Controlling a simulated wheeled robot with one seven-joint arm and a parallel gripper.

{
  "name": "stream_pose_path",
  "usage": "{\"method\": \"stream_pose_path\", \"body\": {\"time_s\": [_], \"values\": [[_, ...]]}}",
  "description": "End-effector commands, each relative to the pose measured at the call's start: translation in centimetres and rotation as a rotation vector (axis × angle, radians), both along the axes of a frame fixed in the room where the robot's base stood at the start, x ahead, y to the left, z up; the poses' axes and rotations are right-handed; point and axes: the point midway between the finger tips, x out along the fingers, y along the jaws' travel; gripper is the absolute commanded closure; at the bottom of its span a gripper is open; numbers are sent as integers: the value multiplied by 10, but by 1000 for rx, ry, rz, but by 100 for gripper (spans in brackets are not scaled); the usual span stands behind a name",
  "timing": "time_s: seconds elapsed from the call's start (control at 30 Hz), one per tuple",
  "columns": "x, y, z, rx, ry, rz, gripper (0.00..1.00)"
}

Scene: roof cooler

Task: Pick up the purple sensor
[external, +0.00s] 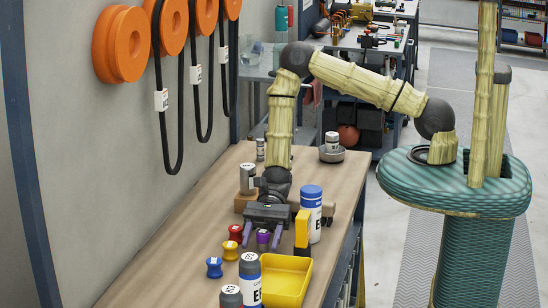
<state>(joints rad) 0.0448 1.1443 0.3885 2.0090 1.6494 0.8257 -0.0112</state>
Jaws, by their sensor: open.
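The purple sensor (263,238) is a small purple piece with a light top, standing on the wooden workbench. My gripper (262,236) is low over the bench with its two fingers apart, one to the left and one to the right of the purple sensor. The sensor appears between or just in front of the fingers. I cannot tell whether either finger touches it. Part of the sensor is hidden by the gripper.
Red (235,233), yellow (230,250) and blue (214,267) small pieces stand to the left. A yellow block-like object (302,229) and a blue-capped bottle (311,212) stand close on the right. A yellow tray (288,279) and labelled bottles (250,281) are in front.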

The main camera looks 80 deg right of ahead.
Motion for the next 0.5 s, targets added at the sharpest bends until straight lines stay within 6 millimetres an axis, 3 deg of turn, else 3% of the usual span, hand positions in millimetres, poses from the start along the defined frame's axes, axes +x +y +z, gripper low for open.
{"method": "stream_pose_path", "body": {"time_s": [0.07,0.33,0.5], "values": [[0,0,0,0,0,0,45],[0,0,0,0,0,0,95],[0,0,0,0,0,0,95]]}}
